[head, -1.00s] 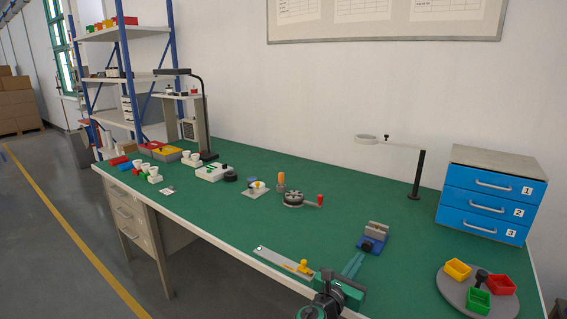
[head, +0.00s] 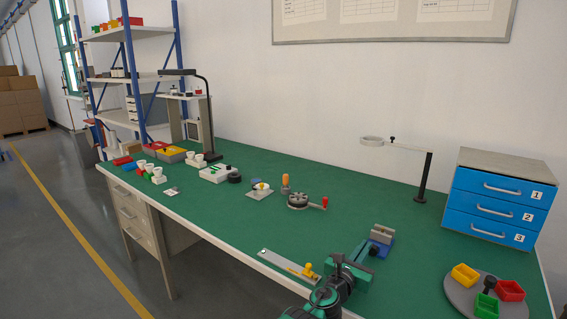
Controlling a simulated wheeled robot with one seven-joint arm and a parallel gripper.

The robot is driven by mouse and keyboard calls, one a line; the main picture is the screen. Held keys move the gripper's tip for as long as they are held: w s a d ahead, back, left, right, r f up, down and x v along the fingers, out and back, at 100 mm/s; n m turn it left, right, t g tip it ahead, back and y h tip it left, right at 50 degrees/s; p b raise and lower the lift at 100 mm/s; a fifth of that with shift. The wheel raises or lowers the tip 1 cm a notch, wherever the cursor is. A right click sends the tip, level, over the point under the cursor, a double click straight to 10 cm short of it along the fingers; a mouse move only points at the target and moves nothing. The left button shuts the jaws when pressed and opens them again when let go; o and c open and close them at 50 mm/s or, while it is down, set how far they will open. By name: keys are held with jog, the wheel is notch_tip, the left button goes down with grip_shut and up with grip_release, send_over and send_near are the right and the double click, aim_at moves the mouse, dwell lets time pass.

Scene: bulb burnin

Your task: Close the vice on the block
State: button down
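The vice (head: 386,249) is a small blue body with grey jaws on top. It stands on the green bench right of the middle in the head view. A grey blocky shape (head: 382,234) shows at its top; I cannot tell the block from the jaws, nor how wide the jaws stand. My gripper (head: 367,249) comes from the bottom of the picture. Its end is close to the near left side of the vice and overlaps it in the picture. I cannot tell whether it touches, or whether its fingers are open or shut.
A steel rule with a yellow stop (head: 290,265) lies left of my arm. A round grey tray (head: 463,297) with coloured bins is at the right, below a blue drawer unit (head: 493,205). A lamp post (head: 424,178) stands behind the vice.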

jog(key=shift+w+d+r, duration=0.1)
jog(key=shift+d+r, duration=0.35)
jog(key=shift+r, duration=0.1)
jog(key=shift+f, duration=0.1)
jog(key=shift+w+d+f, duration=0.1)
jog(key=shift+w+f, duration=0.35)
jog(key=shift+f, duration=0.15)
jog(key=shift+w+f, duration=0.4)
jog(key=shift+f, duration=0.2)
jog(key=shift+s+d+r, duration=0.2)
jog(key=shift+s+r, duration=0.05)
jog(key=shift+s, duration=0.15)
jog(key=shift+s+d+r, duration=0.2)
jog(key=shift+s, duration=0.45)
jog(key=shift+s+d, duration=0.4)
jog(key=shift+d, duration=0.05)
jog(key=shift+d+r, duration=0.15)
jog(key=shift+r, duration=0.1)
